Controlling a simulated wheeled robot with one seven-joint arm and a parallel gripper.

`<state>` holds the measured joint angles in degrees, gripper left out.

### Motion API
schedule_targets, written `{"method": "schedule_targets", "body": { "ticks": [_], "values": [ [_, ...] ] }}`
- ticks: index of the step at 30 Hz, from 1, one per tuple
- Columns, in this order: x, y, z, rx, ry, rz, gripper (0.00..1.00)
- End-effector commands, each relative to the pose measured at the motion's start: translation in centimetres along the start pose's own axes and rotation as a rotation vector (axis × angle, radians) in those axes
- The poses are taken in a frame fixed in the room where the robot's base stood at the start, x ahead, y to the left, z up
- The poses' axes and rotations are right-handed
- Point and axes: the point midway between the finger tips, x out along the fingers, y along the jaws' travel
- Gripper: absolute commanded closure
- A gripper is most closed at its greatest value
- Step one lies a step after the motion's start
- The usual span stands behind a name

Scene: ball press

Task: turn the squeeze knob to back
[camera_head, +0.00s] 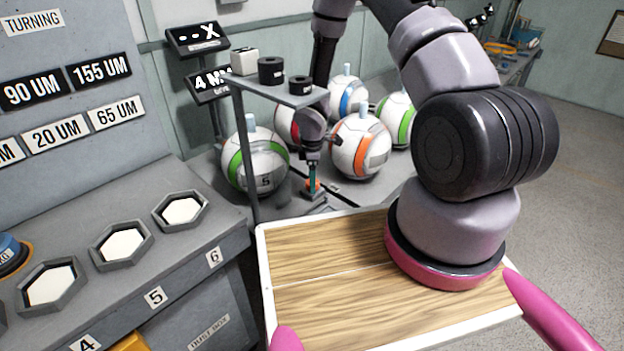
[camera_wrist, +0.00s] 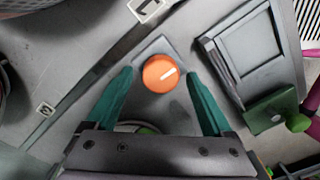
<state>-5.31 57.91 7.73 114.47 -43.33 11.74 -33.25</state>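The squeeze knob is a round orange knob (camera_wrist: 160,73) with a white pointer line on a grey plate. The line points right and slightly up in the wrist view. My gripper (camera_wrist: 160,77) has its two teal fingers apart, one on each side of the knob, with a gap showing on both sides. In the head view my gripper (camera_head: 314,172) hangs down right at the small orange knob (camera_head: 311,187), partly hiding it. I cannot tell how far the fingertips reach down beside it.
Several white balls with coloured bands, one green-banded (camera_head: 255,163) and one orange-banded (camera_head: 358,147), stand around my gripper. A grey shelf (camera_head: 290,92) with black cylinders is close by on the left. A green block (camera_wrist: 270,112) and a framed panel (camera_wrist: 250,60) lie to the right in the wrist view.

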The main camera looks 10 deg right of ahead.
Motion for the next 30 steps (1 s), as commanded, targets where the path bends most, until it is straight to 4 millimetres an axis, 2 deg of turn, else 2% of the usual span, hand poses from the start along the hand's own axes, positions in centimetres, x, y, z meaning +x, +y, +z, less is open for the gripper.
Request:
{"method": "schedule_targets", "body": {
  "ticks": [8, 11, 21, 25, 30],
  "values": [
    [-0.6, 0.0, 0.0, 0.002, 0.001, 0.0, 0.15],
    [-2.1, 0.1, -0.1, 0.002, 0.002, 0.002, 0.15],
    [-8.7, 0.1, 0.0, 0.003, 0.001, 0.002, 0.15],
    [-10.2, 0.1, 0.0, 0.001, 0.001, 0.002, 0.15],
    [-10.8, 0.0, 0.0, 0.0, -0.001, -0.001, 0.15]
  ]
}}
